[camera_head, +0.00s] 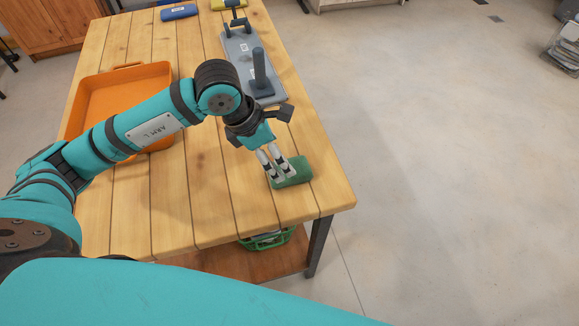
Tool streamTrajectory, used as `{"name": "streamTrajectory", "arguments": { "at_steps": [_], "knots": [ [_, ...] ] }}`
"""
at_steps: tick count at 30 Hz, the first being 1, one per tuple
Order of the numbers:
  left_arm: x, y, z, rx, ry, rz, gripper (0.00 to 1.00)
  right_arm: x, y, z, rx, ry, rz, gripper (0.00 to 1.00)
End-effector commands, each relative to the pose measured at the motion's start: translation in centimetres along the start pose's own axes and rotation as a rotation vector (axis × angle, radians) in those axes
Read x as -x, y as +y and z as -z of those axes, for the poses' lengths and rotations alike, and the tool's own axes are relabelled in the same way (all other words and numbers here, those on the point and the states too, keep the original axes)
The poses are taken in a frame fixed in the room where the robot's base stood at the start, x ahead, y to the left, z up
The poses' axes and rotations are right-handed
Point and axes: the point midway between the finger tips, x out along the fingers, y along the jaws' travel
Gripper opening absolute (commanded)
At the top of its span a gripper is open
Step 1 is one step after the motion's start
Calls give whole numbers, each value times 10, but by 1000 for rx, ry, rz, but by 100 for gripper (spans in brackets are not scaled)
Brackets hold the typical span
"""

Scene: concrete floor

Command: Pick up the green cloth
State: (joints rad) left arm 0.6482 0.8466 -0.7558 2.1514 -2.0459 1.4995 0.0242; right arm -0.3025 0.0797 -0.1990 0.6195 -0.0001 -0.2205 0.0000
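The green cloth (298,173) is a small folded or rolled bundle near the right front corner of the wooden table (215,205). My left gripper (282,177) reaches down to it from above, with its pale fingertips at the left part of the cloth. The fingers run close together with a narrow gap. I cannot tell whether they pinch the cloth or only rest against it. The cloth appears to lie on the tabletop. My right gripper is not in view.
An orange tray (113,78) stands on the left of the table, partly behind my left arm. A grey board with a dark upright post (260,70) lies behind the gripper. A blue item (178,12) is at the back. A green basket (266,240) sits on the lower shelf.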

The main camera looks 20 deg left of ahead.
Motion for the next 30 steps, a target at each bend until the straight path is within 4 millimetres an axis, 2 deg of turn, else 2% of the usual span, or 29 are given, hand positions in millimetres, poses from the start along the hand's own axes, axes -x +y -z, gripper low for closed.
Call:
{"name": "streamTrajectory", "arguments": {
  "at_steps": [3, 8, 13, 18, 26, 30],
  "knots": [
    [-13, 0, -1, 1, 0, 2, 83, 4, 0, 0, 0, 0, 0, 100],
    [-22, 0, 0, 2, 1, 2, 83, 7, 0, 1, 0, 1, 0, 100],
    [-45, -3, 0, 4, 2, 5, 83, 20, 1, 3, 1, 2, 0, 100],
    [-66, -2, 0, 1, -1, 2, 83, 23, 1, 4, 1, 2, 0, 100],
    [-71, -2, 1, 0, -1, 0, 83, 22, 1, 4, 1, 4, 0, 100],
    [-70, -2, 1, 1, -1, 0, 66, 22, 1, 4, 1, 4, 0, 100]
  ]
}}
